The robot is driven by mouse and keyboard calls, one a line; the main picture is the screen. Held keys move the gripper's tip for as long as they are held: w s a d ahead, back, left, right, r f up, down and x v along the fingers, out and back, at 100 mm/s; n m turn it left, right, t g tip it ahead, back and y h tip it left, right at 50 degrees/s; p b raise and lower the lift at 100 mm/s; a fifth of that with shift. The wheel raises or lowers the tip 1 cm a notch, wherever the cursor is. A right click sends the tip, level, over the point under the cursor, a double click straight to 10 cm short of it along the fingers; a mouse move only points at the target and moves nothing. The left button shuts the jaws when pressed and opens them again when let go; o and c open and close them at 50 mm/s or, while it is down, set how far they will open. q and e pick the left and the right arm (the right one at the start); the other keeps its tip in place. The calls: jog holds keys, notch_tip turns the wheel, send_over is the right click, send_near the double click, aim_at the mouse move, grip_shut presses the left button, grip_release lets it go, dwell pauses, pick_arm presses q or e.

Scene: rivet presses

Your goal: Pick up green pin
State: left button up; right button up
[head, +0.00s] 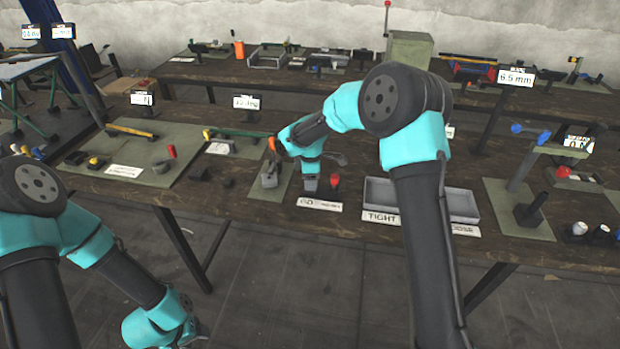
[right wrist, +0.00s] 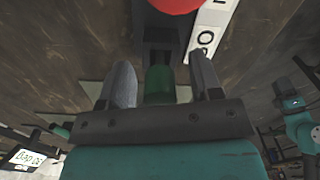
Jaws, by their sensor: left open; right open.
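The green pin (right wrist: 158,85) shows in the right wrist view, between the two grey fingers of my right gripper (right wrist: 161,62). Those fingers are apart, with a gap on each side of the pin. The pin stands against a dark block (right wrist: 160,38) with a red rounded top (right wrist: 178,4). In the head view my right gripper (head: 312,178) is low over the bench beside a small red knob (head: 334,180); the pin is hidden there. My left gripper (head: 192,334) is at the bottom left, off the bench, its fingers hard to make out.
A grey tray (head: 455,203) labelled TIGHT lies right of my right gripper. A white label (head: 320,204) lies in front. Green mats with tools cover the bench on both sides.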

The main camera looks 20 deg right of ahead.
jog(key=c, duration=1)
jog(key=shift+r, duration=0.1)
jog(key=shift+r, duration=1.35)
jog(key=s+a+r, duration=0.1)
jog(key=s+a, duration=0.1)
jog(key=s, duration=0.5)
jog(key=s+a+r, duration=0.1)
jog(key=s+a, duration=0.1)
jog(key=s, duration=0.6)
jog(key=shift+s+a, duration=0.2)
